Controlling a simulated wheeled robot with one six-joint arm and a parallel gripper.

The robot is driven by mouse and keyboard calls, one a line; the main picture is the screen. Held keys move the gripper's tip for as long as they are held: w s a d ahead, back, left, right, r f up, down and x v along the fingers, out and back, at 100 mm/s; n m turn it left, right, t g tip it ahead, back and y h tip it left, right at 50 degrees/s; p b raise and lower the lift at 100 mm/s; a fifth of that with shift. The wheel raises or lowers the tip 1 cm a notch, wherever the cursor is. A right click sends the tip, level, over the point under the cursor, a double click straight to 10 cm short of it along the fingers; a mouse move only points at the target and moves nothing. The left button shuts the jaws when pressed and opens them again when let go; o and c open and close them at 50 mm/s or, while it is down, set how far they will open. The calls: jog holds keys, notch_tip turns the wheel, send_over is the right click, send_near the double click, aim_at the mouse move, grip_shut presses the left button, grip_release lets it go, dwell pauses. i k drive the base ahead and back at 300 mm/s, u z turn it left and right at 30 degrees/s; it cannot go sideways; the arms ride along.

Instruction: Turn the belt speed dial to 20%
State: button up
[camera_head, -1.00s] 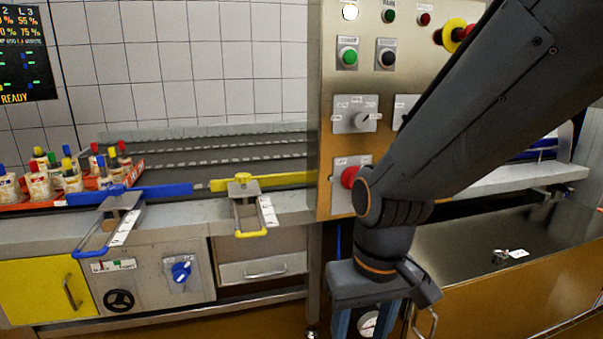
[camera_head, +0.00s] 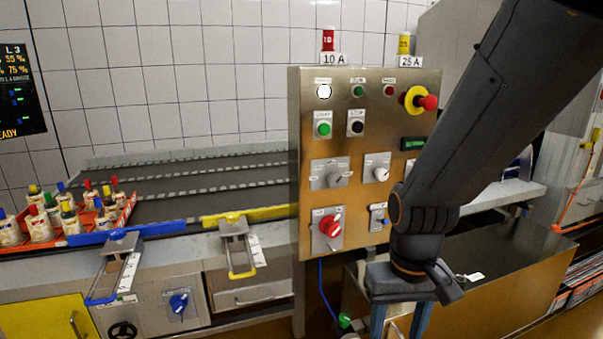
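The steel control panel (camera_head: 364,98) stands in the middle of the view. It carries a grey knob (camera_head: 334,179) on a grey plate and a white dial (camera_head: 381,174) to its right. Their labels are too small to read, so I cannot tell which is the belt speed dial. A large red rotary switch (camera_head: 331,226) sits below them. My gripper (camera_head: 399,322) hangs at the bottom, pointing down, in front of and below the panel. My arm hides the panel's lower right part.
A red-and-yellow emergency stop (camera_head: 419,100), green button (camera_head: 323,129) and black button (camera_head: 357,127) are on the panel. A blue knob (camera_head: 180,302) is on the left cabinet. Bottles stand in an orange tray (camera_head: 128,208). A steel counter (camera_head: 512,248) lies behind my arm.

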aim_at(334, 181)
jog(key=z, duration=0.95)
jog(key=k, duration=0.75)
jog(key=u, duration=0.85)
